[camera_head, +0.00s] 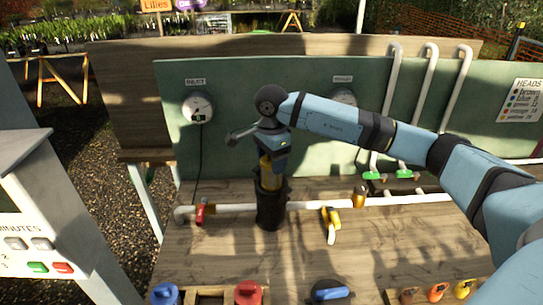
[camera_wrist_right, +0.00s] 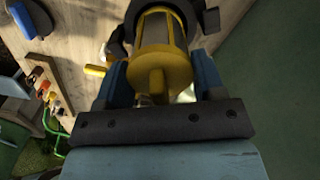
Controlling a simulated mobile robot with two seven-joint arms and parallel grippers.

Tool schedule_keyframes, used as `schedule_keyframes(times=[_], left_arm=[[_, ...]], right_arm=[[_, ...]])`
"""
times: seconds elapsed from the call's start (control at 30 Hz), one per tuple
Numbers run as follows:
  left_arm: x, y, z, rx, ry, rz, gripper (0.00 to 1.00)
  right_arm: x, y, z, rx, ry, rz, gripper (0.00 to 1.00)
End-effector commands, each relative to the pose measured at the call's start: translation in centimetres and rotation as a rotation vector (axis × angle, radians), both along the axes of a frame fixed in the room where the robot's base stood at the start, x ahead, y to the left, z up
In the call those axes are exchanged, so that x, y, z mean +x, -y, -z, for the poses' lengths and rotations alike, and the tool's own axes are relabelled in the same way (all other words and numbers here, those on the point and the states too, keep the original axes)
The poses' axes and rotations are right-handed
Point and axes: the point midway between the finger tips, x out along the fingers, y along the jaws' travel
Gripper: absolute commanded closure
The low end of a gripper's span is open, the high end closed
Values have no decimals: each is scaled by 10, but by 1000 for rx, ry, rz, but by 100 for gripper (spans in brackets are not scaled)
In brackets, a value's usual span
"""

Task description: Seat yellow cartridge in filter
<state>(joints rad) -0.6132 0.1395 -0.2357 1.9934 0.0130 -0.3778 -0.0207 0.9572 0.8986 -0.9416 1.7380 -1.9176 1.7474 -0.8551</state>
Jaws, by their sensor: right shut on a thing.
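The yellow cartridge (camera_head: 266,172) stands upright at the top of the black filter housing (camera_head: 270,208), its lower part hidden inside the rim. My right gripper (camera_head: 272,160) is above the housing, pointing down, shut on the top of the cartridge. In the right wrist view the cartridge (camera_wrist_right: 157,60) lies between the two blue fingers of the gripper (camera_wrist_right: 160,85), with part of the dark housing (camera_wrist_right: 205,18) beyond it. How deep the cartridge sits cannot be told. My left gripper is not in view.
A white pipe (camera_head: 232,208) runs along the bench on both sides of the housing, with a red valve (camera_head: 201,210) at left and a yellow valve (camera_head: 330,222) at right. A green panel with gauges (camera_head: 197,107) stands behind. Blue (camera_head: 165,294) and red (camera_head: 248,292) caps are at the front edge.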

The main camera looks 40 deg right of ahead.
Motion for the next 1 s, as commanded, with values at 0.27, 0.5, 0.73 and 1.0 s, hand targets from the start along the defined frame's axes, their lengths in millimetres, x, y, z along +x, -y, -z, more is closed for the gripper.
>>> schedule_keyframes(times=[0.27,0.5,0.73,1.0], left_arm=[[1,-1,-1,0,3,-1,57],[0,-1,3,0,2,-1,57],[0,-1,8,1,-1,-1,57],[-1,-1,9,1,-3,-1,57]], right_arm=[[0,0,1,0,0,0,61],[0,0,4,0,0,0,61],[0,0,7,0,0,0,61],[0,0,6,0,0,0,61]])
